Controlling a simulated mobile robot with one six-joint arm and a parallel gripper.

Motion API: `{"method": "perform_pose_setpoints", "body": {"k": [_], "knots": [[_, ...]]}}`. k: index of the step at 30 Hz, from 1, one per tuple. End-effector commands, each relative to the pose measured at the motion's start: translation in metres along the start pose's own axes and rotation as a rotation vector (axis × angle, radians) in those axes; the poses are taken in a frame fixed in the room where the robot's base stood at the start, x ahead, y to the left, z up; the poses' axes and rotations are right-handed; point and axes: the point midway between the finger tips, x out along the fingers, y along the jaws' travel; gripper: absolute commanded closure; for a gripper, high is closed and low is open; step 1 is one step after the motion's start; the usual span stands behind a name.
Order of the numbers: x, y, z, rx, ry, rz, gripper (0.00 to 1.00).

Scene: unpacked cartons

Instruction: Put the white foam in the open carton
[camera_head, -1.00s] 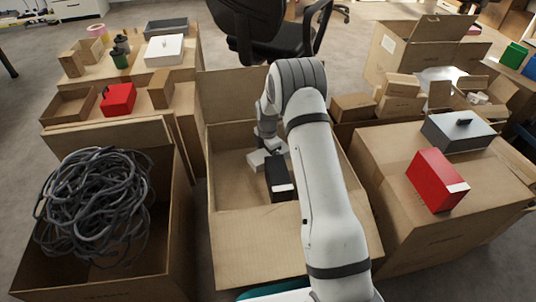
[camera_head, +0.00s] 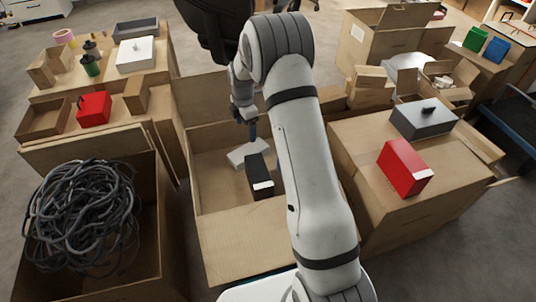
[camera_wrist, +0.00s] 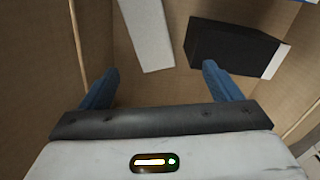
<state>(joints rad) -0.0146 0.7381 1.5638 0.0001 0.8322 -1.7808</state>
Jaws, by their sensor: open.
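The white foam (camera_head: 249,153) is a flat pale block lying on the floor of the open carton (camera_head: 215,205) in the middle of the head view. It also shows in the wrist view (camera_wrist: 146,32), beyond my fingertips. My gripper (camera_head: 252,132) is above the foam inside the carton's outline, and its blue fingers (camera_wrist: 160,80) are spread with nothing between them. A black box with a white end (camera_head: 259,177) lies close beside the foam; in the wrist view (camera_wrist: 228,47) it is to the right of it. My arm hides the carton's right side.
A carton of coiled grey cable (camera_head: 82,215) stands at the left. At the right a closed carton (camera_head: 355,155) bears a red box (camera_head: 403,168) and a grey box (camera_head: 422,119). A black chair (camera_head: 215,30) stands behind.

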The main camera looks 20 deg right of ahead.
Motion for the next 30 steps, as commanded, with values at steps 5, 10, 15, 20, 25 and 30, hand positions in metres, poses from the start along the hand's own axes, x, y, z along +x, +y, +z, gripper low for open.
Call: {"method": "perform_pose_setpoints", "body": {"k": [5, 10, 15, 20, 25, 30], "knots": [[-0.071, -0.053, -0.010, 0.334, -0.001, 0.026, 0.15], [-0.122, -0.116, -0.023, 0.681, 0.006, 0.041, 0.15], [-0.157, -0.186, -0.038, 1.027, 0.020, 0.059, 0.15], [-0.173, -0.254, -0.052, 1.349, 0.038, 0.073, 0.15], [-0.176, -0.312, -0.065, 1.624, 0.057, 0.080, 0.15], [-0.173, -0.340, -0.070, 1.767, 0.068, 0.083, 0.15]]}}
